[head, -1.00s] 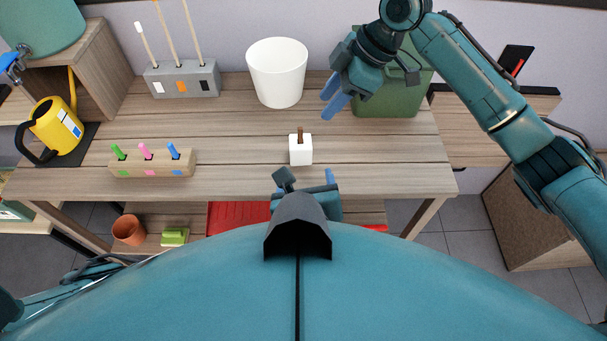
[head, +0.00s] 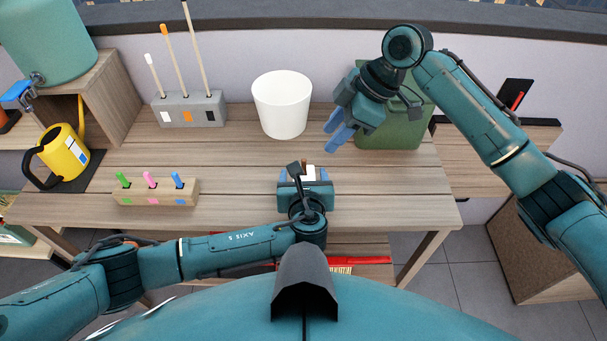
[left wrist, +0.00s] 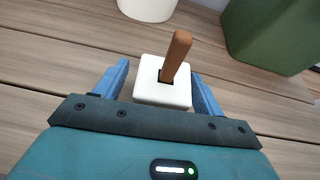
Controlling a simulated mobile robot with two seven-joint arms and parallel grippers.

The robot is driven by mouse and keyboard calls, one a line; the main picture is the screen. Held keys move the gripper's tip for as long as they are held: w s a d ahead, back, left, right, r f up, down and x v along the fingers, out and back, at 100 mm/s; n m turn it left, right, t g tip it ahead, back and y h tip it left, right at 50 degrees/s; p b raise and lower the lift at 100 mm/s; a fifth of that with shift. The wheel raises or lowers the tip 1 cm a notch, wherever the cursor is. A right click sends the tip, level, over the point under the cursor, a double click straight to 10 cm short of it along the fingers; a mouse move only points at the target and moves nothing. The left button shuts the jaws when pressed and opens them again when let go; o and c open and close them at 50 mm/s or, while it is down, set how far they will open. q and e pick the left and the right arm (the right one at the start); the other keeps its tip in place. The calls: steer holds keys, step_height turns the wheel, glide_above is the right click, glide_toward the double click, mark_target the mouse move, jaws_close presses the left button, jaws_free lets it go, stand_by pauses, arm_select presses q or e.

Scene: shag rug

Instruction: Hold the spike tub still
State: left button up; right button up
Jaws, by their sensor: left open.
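The spike tub is a small white block with a brown spike standing in its top. In the left wrist view the tub (left wrist: 160,92) sits on the table between the two blue fingers of my left gripper (left wrist: 164,88), with the fingers open on either side. The spike (left wrist: 175,55) leans slightly right there. In the head view my left gripper (head: 306,176) covers most of the tub (head: 311,169). My right gripper (head: 335,130) hangs empty above the table behind and to the right of the tub, its blue fingers apart.
A white bin (head: 282,108) stands behind the tub, with a green container (head: 390,130) to its right behind my right arm. A wooden block with coloured pegs (head: 155,192), a grey holder with sticks (head: 190,110) and a yellow watering can (head: 62,152) are on the left.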

arm_select(q)
steer(key=shift+w+f, duration=0.15)
steer(key=shift+w, duration=0.25)
steer(key=c, duration=1.1)
steer(key=shift+o, duration=0.2)
